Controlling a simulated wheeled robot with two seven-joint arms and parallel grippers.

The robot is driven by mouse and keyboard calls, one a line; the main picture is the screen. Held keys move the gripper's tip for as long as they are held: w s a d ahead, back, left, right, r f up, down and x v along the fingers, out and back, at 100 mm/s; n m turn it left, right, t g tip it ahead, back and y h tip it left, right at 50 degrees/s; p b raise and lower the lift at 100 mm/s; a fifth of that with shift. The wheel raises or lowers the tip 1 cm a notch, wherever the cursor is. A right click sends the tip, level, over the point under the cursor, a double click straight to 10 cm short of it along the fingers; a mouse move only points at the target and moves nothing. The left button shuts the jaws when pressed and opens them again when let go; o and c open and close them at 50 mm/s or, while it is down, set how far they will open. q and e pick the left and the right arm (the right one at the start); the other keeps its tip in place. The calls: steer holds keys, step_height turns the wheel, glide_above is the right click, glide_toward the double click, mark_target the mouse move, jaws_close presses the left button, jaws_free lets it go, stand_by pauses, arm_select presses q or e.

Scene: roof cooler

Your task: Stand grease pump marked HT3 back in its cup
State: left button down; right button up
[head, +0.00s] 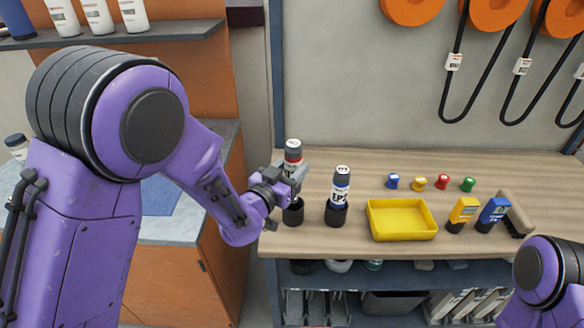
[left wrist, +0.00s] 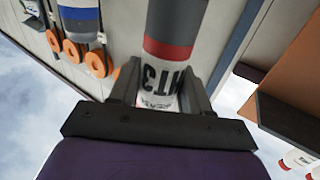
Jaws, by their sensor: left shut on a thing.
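The grease pump marked HT3 (head: 292,150), white with a red band and dark grey cap, is upright in my left gripper (head: 291,176). In the left wrist view its HT3 label (left wrist: 165,75) shows between the two fingers (left wrist: 157,95), which are shut on it. A black cup (head: 293,213) stands on the bench directly below the gripper. The gripper hides the pump's lower end, so I cannot tell whether it is inside the cup's mouth. My right gripper is out of view.
A blue-banded pump (head: 341,191) stands in another black cup (head: 336,217) just right. Further right are a yellow tray (head: 403,236), several small coloured caps, yellow (head: 462,213) and blue (head: 493,213) devices and a brush (head: 516,213). Orange reels (head: 490,14) hang above.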

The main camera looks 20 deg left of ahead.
arm_select(q)
steer(key=shift+f, duration=0.1)
steer(key=shift+f+b, duration=1.3)
steer(key=shift+f, duration=0.1)
steer(key=shift+f, duration=0.1)
steer(key=shift+f+b, duration=0.9)
steer(key=shift+f, duration=0.15)
steer(key=shift+f+b, duration=1)
steer(key=shift+b, duration=0.05)
